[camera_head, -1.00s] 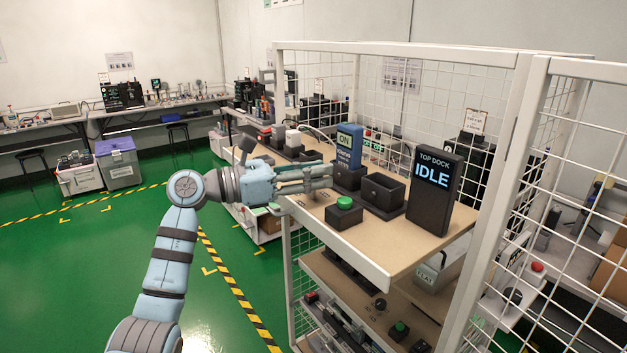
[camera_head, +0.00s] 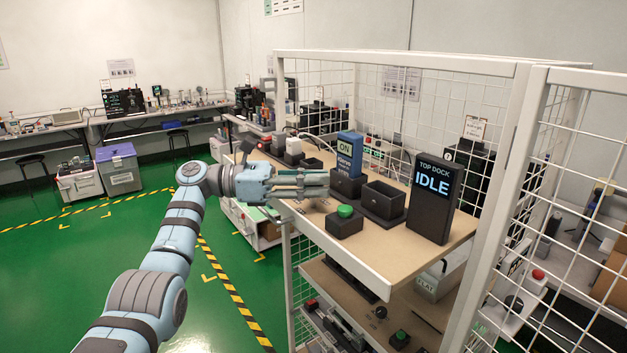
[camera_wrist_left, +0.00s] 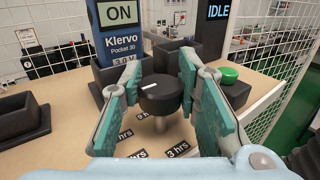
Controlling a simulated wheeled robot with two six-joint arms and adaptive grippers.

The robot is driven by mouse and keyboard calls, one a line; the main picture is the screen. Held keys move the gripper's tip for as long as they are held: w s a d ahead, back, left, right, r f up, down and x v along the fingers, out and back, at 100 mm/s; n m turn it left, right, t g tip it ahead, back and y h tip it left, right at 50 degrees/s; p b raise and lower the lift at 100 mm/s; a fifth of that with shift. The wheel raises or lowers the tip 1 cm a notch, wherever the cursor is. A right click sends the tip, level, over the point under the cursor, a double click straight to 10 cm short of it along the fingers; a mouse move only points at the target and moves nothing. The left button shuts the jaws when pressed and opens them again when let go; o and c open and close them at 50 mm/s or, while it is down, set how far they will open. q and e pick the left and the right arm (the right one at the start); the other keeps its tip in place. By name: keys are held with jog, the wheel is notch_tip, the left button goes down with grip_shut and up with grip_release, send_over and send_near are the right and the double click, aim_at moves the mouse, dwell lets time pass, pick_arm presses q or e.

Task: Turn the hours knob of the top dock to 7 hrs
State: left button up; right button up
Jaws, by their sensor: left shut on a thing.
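The hours knob (camera_wrist_left: 160,93) is a black round dial on a thin shaft, with a white pointer line on its top, in the left wrist view. Labels reading 3 hrs, 9 hrs and 0 hrs show around its base, partly covered by the fingers. My left gripper (camera_wrist_left: 160,80) has its teal-padded fingers on either side of the knob, shut on it. In the head view the left gripper (camera_head: 322,185) lies over the shelf's left edge and hides the knob. The top dock display (camera_head: 432,198) reads TOP DOCK IDLE. My right gripper is not in view.
A blue tester (camera_head: 349,155) reading ON stands in a black cradle. An empty black cradle (camera_head: 383,200) and a green button box (camera_head: 344,222) stand on the top shelf (camera_head: 400,255). White wire mesh (camera_head: 470,100) closes the back and right. Open floor lies left.

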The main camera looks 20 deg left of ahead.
pick_arm(q)
jog(key=o, duration=1.2)
jog(key=v, duration=1.2)
